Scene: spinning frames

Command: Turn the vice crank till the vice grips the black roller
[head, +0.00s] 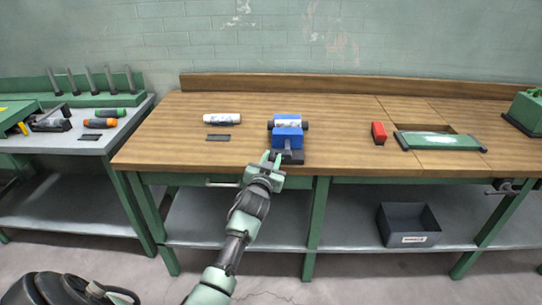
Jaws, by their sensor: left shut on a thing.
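A blue vice (287,140) stands near the front edge of the wooden bench, on a dark base. A roller with black ends (306,126) and a whitish middle lies crosswise in the top of the vice, between its blue parts. I cannot tell whether the jaws touch it. My left gripper (272,158) is at the front of the vice and shut on the vice crank, which it mostly hides. My right gripper is not in view.
On the wooden bench (165,148), a white cylinder (221,119) and a dark flat plate (218,137) lie left of the vice. A red block (378,133) and a green-framed plate (440,141) lie right. A dark bin (408,226) sits on the lower shelf.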

